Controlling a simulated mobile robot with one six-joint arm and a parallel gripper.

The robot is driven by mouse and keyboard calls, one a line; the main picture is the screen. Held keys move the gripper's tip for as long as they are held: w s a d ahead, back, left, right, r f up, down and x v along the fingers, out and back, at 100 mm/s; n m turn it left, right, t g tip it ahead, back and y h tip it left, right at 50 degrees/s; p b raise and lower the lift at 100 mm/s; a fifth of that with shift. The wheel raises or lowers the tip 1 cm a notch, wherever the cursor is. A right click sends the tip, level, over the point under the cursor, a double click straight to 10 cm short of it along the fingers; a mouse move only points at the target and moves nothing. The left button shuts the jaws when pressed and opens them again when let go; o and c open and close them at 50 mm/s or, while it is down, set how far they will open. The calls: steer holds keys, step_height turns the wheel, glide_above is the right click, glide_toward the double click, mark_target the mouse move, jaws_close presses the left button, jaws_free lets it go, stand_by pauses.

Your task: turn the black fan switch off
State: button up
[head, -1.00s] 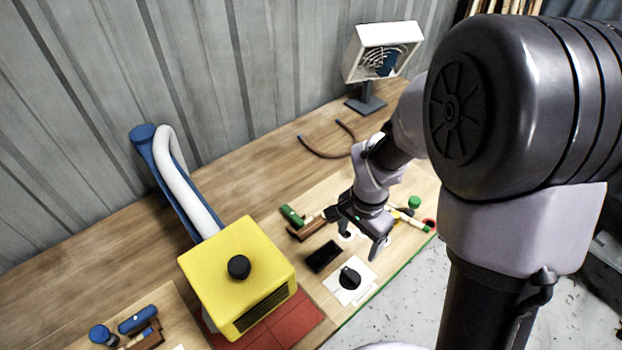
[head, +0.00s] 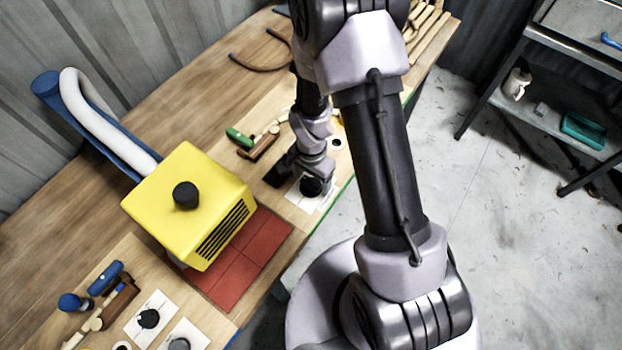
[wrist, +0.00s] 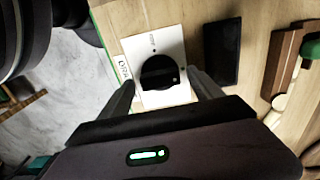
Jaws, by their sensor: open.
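The black fan switch (wrist: 160,73) is a round black knob on a white plate (wrist: 146,43) with a printed label on the bench. In the head view the knob (head: 311,186) is partly hidden by my gripper (head: 296,170). In the wrist view my gripper (wrist: 161,82) is open, with one finger on each side of the knob. I cannot tell whether the fingers touch it. The small print around the knob is too blurred to read its setting.
A flat black block (wrist: 222,51) lies beside the plate. A yellow box (head: 190,215) with a black top knob stands left on red tiles (head: 262,240). Another black knob (head: 148,318) is at the near left. A green-handled tool (head: 239,138) lies behind. Shelves stand right.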

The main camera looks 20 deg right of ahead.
steer(key=c, duration=1.4)
steer(key=shift+n, duration=0.3)
steer(key=n+b, duration=0.1)
steer(key=n, duration=0.2)
steer(key=shift+n, duration=0.3)
steer(key=n+b, duration=0.1)
steer(key=n, duration=0.3)
steer(key=shift+n, duration=0.3)
steer(key=n, duration=0.4)
steer(key=shift+b, duration=0.35)
steer(key=shift+n, duration=2.5)
